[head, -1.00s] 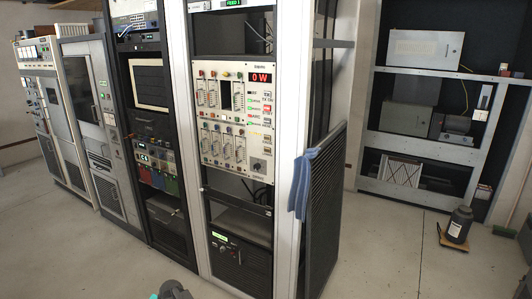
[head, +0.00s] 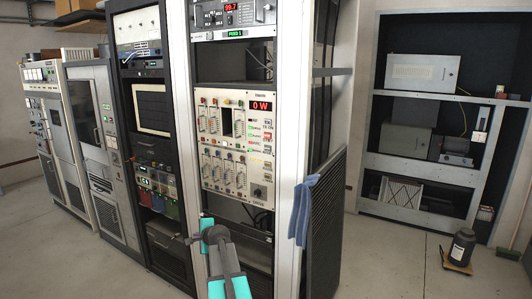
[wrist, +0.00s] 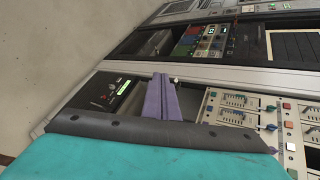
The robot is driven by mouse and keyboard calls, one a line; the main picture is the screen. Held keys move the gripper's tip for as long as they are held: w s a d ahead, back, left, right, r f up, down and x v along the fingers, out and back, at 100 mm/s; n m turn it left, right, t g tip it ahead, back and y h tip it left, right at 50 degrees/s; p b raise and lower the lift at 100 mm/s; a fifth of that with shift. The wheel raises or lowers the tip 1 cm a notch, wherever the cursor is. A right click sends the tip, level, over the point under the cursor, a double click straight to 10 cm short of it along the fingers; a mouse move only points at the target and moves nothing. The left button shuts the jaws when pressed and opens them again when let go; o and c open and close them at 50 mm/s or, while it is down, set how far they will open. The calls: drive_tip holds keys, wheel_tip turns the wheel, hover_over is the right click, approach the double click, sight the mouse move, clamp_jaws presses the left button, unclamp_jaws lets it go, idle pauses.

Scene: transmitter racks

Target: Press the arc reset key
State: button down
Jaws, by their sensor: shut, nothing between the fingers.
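The white control panel (head: 235,145) sits in the middle rack, with a red "0 W" display (head: 261,105), several sliders and a column of small coloured keys (head: 267,138) on its right side. I cannot read which key is arc reset. In the wrist view part of the panel (wrist: 240,108) shows at lower right, with sliders and red buttons. My gripper (wrist: 162,82) shows there as purple fingers, shut and empty, in front of the dark rack opening beside the panel. In the head view my arm rises below the panel, apart from the keys; the fingertips are hard to make out.
A blue cloth (head: 303,210) hangs on the open rack door (head: 322,225) to the right of the panel. A dark bottle (head: 462,246) stands on the floor at right. Other racks (head: 95,140) line the left.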

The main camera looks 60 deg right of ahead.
sight(268, 148)
drive_tip(key=s+d+r+m+h, duration=0.2)
drive_tip(key=s+d+r+m, duration=0.1)
drive_tip(key=d+r, duration=0.4)
drive_tip(key=s+d+r+m+t+h+p, duration=0.1)
drive_tip(key=s+d+r+m+h, duration=0.2)
drive_tip(key=r, duration=1)
drive_tip(key=s+d+r+m+h+p, duration=0.1)
drive_tip(key=s+d+r+m+h, duration=0.1)
drive_tip(key=s+d+r, duration=0.5)
drive_tip(key=d+r+m, duration=0.1)
drive_tip(key=d+r, duration=0.2)
drive_tip(key=d, duration=0.1)
drive_tip(key=shift+s+d+m+h, duration=0.3)
drive_tip(key=shift+s+d, duration=0.05)
drive_tip(key=shift+s, duration=0.05)
drive_tip(key=shift+d, duration=0.1)
drive_tip(key=shift+d+b, duration=1.9)
drive_tip(key=shift+d, duration=2.4)
